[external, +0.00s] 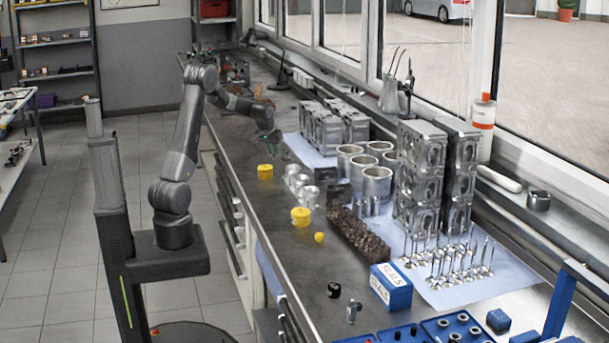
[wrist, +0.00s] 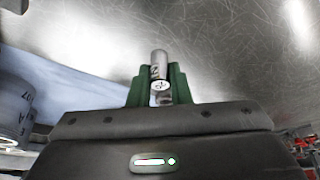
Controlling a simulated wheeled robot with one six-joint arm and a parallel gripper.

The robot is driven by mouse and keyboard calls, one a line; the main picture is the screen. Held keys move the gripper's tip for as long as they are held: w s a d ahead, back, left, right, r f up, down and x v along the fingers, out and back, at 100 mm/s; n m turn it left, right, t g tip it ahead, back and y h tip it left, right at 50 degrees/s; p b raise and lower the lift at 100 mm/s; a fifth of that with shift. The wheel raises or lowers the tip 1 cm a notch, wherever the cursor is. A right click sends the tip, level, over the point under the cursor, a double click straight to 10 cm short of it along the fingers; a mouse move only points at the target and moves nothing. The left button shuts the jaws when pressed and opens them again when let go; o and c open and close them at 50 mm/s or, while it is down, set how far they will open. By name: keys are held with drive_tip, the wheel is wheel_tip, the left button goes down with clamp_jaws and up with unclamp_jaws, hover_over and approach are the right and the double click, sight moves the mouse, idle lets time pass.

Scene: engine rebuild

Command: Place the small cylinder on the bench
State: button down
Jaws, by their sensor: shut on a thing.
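The small cylinder (wrist: 159,64) is silvery metal with a lighter end face toward the camera. It sits between the green fingers of my gripper (wrist: 158,80), which is shut on it. In the external view my gripper (external: 273,141) points down over the far half of the bench (external: 272,220), just left of the blue sheet. The cylinder is too small and covered to make out there. The bench's scratched metal top also shows in the wrist view (wrist: 235,60). I cannot tell whether the cylinder touches the bench.
Engine blocks (external: 335,125) and large cylinder liners (external: 376,183) stand on the blue sheet (external: 310,152) to the right. Pistons (external: 301,187) and a yellow part (external: 265,171) stand nearer the camera. Bare bench lies along the left edge.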

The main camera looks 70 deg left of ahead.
sight(277, 157)
drive_tip(key=shift+f, duration=2.05)
drive_tip(key=shift+f, duration=0.1)
drive_tip(key=c, duration=1.8)
unclamp_jaws()
drive_tip(key=shift+f, duration=0.15)
drive_tip(key=o, duration=0.5)
drive_tip(key=shift+c, duration=0.2)
drive_tip(key=shift+v, duration=0.75)
drive_tip(key=v, duration=1.1)
drive_tip(key=shift+o, duration=0.4)
drive_tip(key=shift+w, duration=0.1)
